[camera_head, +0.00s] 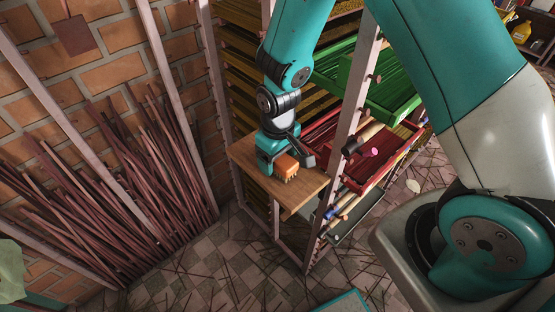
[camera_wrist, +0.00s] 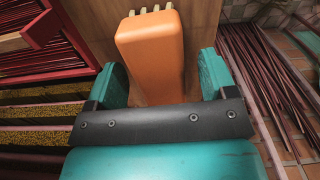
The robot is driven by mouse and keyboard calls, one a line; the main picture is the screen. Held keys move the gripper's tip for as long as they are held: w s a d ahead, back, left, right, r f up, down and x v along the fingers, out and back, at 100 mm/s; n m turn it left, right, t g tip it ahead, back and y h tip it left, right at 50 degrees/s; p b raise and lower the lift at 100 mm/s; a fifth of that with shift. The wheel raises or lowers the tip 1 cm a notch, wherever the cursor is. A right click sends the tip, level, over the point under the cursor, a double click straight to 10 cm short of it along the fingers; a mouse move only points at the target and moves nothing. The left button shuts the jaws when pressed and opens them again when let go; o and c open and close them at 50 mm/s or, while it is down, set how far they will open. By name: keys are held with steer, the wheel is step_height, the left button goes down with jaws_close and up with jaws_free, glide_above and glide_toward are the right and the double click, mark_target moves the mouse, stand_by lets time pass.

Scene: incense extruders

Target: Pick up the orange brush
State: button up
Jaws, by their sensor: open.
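The orange brush (camera_head: 287,167) lies on a small wooden shelf (camera_head: 249,153) fixed to the rack. It has a block-shaped orange body with pale bristle tufts along one edge. In the wrist view the brush (camera_wrist: 151,50) lies between the two teal fingers, with its pale tufts at the far end. My gripper (camera_head: 282,158) is open right at the brush, one finger on each side. In the wrist view a gap shows between each finger and the brush. The near end of the brush is hidden behind the dark gripper bar.
A rack with a green tray (camera_head: 372,100) and a red tray (camera_head: 404,160) of sticks stands right of the shelf. Rack posts (camera_head: 344,140) are close by. Many dark red sticks (camera_head: 110,190) lean on the brick wall at left. Thin sticks litter the tiled floor (camera_head: 215,275).

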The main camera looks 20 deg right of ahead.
steer(key=c, duration=1)
steer(key=shift+r, duration=0.1)
step_height(320, 180, up, 20)
steer(key=shift+f+b, duration=0.1)
steer(key=shift+b, duration=0.5)
steer(key=o, duration=0.3)
steer(key=shift+c, duration=1.1)
steer(key=shift+a, duration=0.15)
